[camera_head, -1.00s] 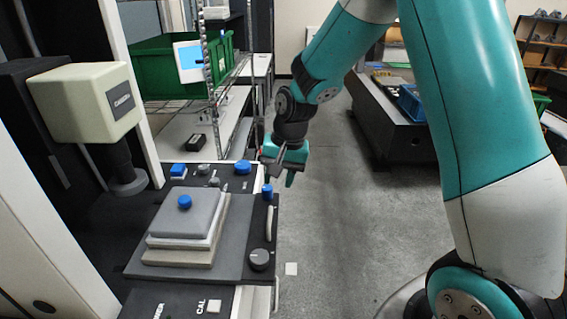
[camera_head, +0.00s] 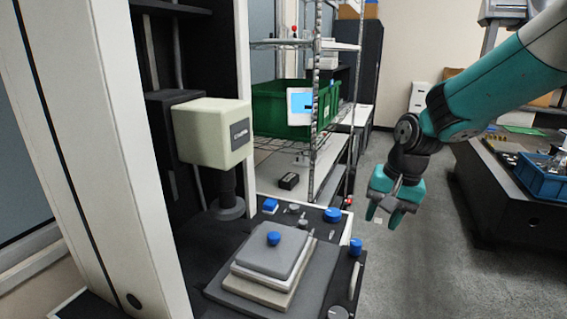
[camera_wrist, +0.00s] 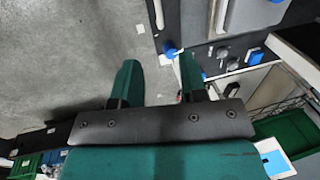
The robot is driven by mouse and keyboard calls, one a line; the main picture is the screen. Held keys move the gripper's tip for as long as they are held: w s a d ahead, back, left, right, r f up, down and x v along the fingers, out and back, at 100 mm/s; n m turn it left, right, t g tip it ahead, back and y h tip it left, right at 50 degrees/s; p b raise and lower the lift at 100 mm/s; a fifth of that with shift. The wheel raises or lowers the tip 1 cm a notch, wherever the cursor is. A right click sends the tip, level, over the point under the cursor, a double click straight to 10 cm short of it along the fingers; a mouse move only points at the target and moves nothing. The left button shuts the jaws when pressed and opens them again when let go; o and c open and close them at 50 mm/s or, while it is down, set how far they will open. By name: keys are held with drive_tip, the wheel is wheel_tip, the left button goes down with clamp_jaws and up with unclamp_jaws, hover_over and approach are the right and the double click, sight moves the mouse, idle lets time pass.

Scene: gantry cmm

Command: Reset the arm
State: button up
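My gripper (camera_head: 384,215) hangs in the open space over the floor, to the right of the measuring machine, in the head view. Its two green fingers point down and stand apart with nothing between them. In the wrist view my gripper (camera_wrist: 160,82) also shows spread, empty fingers, with floor behind the left one and the machine's edge behind the right one. My arm reaches in from the upper right of the head view.
The machine's stacked plates (camera_head: 268,262) carry a blue knob (camera_head: 273,239). A cream measuring head (camera_head: 210,132) overhangs them. A wire rack with a green bin (camera_head: 275,108) stands behind. A dark table with a blue tray (camera_head: 545,178) is at right. Grey floor (camera_head: 430,270) lies clear between.

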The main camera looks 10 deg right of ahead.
drive_tip(key=s+a+r+n+b, duration=0.1)
drive_tip(key=s+a+n, duration=0.3)
drive_tip(key=s, duration=0.4)
drive_tip(key=s+a+r+n+y+b, duration=0.1)
drive_tip(key=s+a+n, duration=0.3)
drive_tip(key=s, duration=0.4)
drive_tip(key=s+a+r+n+g+y, duration=0.1)
drive_tip(key=s+a+n, duration=0.3)
drive_tip(key=s, duration=0.3)
drive_tip(key=shift+s+a+r+n+b, duration=0.3)
drive_tip(key=shift+s+n+b, duration=0.1)
drive_tip(key=shift+n, duration=0.2)
